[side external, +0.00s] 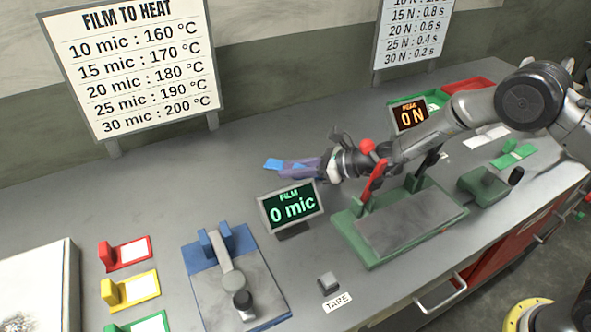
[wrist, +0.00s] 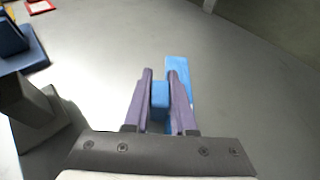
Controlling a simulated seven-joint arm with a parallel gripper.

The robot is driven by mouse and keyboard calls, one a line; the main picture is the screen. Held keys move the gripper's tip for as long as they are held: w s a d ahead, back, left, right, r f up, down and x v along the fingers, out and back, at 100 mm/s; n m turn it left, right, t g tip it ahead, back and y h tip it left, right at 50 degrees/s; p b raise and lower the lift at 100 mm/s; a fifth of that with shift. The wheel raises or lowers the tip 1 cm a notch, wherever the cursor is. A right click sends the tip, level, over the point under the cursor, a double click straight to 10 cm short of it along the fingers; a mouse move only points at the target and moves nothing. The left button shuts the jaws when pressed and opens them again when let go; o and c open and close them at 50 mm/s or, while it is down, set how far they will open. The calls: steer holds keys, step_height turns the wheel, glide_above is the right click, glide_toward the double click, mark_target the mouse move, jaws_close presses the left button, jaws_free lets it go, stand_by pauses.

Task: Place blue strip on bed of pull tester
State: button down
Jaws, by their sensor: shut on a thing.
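My gripper (side external: 290,168) is shut on the blue strip (side external: 272,164), held out left of the arm, behind the film display. In the wrist view my gripper's purple fingers (wrist: 160,75) hold the strip's blue block between them. The strip's flat light-blue part (wrist: 179,66) shows beyond and beside the right finger; the fingers hide some of it. The pull tester has a green base with a grey bed (side external: 405,222), and a red lever (side external: 374,182) stands at its left. The bed looks bare where visible; my arm crosses above its rear.
The film display (side external: 292,206) reads 0 mic and stands close below my gripper. A blue-based gauge (side external: 240,280) is at front left, beside red (side external: 130,253) and yellow (side external: 133,288) tagged holders. The peak display (side external: 410,115) reads 0 N. Open counter lies left of my gripper.

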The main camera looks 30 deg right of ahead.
step_height(320, 180, up, 18)
steer(key=d+r+m+t+h, duration=0.1)
steer(key=d+r, duration=0.4)
steer(key=d, duration=0.3)
steer(key=s+d+r+m+t+h, duration=0.2)
steer(key=s+d+m+h, duration=0.15)
steer(key=d, duration=0.65)
steer(key=s+d+f+m+t+h, duration=0.1)
steer(key=s+d+f+m+h, duration=0.35)
steer(key=s+d, duration=0.55)
steer(key=w+a, duration=0.1)
steer(key=a, duration=0.4)
steer(key=d+f+h, duration=0.1)
steer(key=d+h, duration=0.1)
steer(key=d, duration=0.6)
steer(key=a+n+y, duration=0.1)
steer(key=a+y, duration=0.1)
steer(key=a, duration=0.8)
steer(key=d+m, duration=0.1)
steer(key=d, duration=0.7)
steer(key=shift+w+d+h, duration=0.15)
steer(key=shift+d+h, duration=0.1)
steer(key=shift+h, duration=0.05)
